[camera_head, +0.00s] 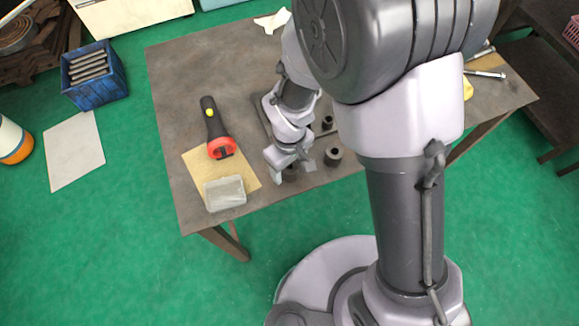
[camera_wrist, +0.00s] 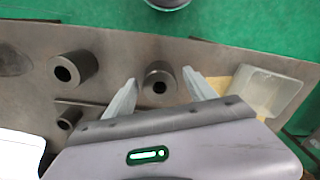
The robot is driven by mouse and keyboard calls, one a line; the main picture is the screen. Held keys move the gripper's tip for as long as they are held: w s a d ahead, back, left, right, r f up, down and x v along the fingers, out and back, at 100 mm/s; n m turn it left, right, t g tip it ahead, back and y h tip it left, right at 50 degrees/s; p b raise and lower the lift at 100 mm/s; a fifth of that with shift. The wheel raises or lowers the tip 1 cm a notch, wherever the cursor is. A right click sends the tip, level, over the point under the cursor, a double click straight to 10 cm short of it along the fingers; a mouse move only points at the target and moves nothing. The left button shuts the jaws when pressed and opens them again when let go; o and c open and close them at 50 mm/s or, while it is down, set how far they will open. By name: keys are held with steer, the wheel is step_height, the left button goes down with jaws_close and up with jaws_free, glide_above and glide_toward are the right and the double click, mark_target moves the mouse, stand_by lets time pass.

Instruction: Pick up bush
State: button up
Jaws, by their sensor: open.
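A dark hollow cylinder, which looks like a bush (camera_wrist: 158,83), stands upright between the fingers of my gripper (camera_wrist: 160,77) in the wrist view, with visible space on both sides. In the head view my gripper (camera_head: 292,171) is at the table's front edge, and this bush (camera_head: 290,174) is partly hidden by it. A second, similar dark cylinder (camera_wrist: 73,68) stands to the left in the wrist view; it shows in the head view right of my gripper (camera_head: 333,157). A smaller holed part (camera_wrist: 68,119) lies nearby. My gripper is open and empty; the exact finger height is unclear.
A clear plastic box (camera_head: 225,193) sits on a tan sheet left of my gripper. A black and red flashlight (camera_head: 215,128) lies behind it. A blue crate (camera_head: 93,75) stands on the green floor. The table's (camera_head: 180,75) back left is clear.

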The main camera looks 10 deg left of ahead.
jaws_close()
steer(key=shift+r, duration=0.15)
stand_by(0.4)
